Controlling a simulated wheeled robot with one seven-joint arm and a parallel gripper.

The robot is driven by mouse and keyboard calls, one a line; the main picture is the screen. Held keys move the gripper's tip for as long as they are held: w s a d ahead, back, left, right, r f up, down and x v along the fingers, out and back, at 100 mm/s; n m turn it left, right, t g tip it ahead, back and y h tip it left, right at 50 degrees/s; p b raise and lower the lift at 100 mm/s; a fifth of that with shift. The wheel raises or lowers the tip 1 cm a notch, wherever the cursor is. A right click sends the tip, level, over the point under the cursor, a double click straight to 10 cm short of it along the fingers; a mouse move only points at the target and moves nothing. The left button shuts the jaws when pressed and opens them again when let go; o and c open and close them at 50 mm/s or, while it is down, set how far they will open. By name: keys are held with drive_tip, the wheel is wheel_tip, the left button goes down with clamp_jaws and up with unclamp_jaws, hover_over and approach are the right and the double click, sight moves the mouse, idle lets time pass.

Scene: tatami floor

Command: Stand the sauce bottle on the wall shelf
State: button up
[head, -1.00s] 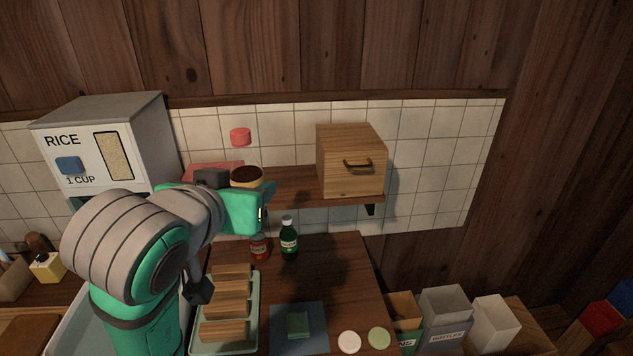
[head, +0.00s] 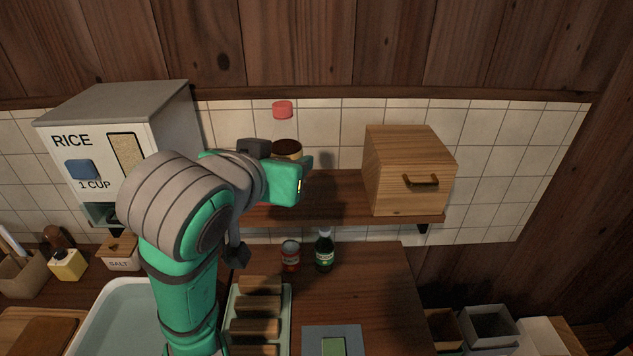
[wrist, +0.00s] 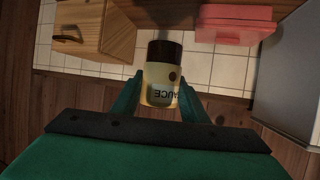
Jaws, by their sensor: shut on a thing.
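The sauce bottle (head: 286,147) has a red cap, a clear upper part and dark sauce inside. It is upright in the head view, in front of the tiled wall. My gripper (head: 302,172) is shut on it, and my arm hides its lower part there. The wrist view shows the bottle (wrist: 162,75) between the two fingers, with its label upside down. The wooden wall shelf (head: 335,205) runs behind my gripper. The bottle appears above shelf level; I cannot tell whether its base is over the board or in front of it.
A wooden box with a handle (head: 410,170) stands on the shelf's right end. A pink container (wrist: 235,25) shows in the wrist view. The rice dispenser (head: 125,145) stands left.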

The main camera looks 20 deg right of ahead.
drive_tip(key=w+d+f, duration=0.9)
drive_tip(key=shift+w+d+f, duration=0.25)
drive_tip(key=shift+d+f, duration=0.1)
drive_tip(key=shift+d, duration=0.05)
drive_tip(key=shift+w+f, duration=0.1)
drive_tip(key=shift+f, duration=1.5)
drive_tip(key=o, duration=1.3)
drive_tip(key=shift+f, duration=0.15)
